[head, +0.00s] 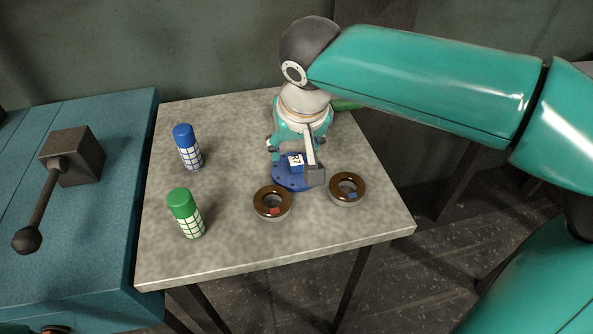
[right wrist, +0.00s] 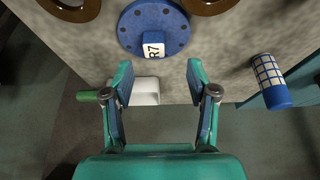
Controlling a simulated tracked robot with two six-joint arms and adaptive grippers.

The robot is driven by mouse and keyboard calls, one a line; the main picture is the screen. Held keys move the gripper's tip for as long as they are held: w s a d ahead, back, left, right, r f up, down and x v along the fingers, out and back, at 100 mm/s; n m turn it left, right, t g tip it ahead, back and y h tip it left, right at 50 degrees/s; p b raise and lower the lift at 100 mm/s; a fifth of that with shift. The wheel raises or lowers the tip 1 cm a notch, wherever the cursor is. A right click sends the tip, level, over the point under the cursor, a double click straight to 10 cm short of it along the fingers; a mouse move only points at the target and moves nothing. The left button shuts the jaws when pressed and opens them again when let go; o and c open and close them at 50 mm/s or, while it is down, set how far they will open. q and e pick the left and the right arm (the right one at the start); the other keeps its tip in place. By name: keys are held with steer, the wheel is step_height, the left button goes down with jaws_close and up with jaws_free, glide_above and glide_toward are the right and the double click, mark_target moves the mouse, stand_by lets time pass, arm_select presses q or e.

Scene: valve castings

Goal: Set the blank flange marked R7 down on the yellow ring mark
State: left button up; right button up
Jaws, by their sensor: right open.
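The blank flange (head: 284,179) is a blue disc with bolt holes and a white R7 label, lying on the stone-topped table. In the right wrist view the flange (right wrist: 133,32) lies at the top, beyond the fingertips. My right gripper (head: 296,146) hangs over the table behind and above the flange, and a grey part covers the flange's right side in the head view. In the right wrist view the gripper (right wrist: 160,72) is open, with nothing between its fingers. The yellow ring mark does not show in either view. My left gripper is not in view.
Two brown-topped rings, one with a red tab (head: 272,203) and one with a blue tab (head: 347,188), lie close in front of the flange. A white-and-green object (right wrist: 146,92) lies near the back edge.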

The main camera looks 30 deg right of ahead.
mark_target(296, 159)
steer(key=shift+d+x, duration=0.2)
steer(key=shift+x, duration=1.2)
steer(key=shift+d+x, duration=0.15)
steer(key=shift+x, duration=1.3)
steer(key=shift+s, duration=0.1)
jaws_close()
steer(key=shift+r, duration=0.15)
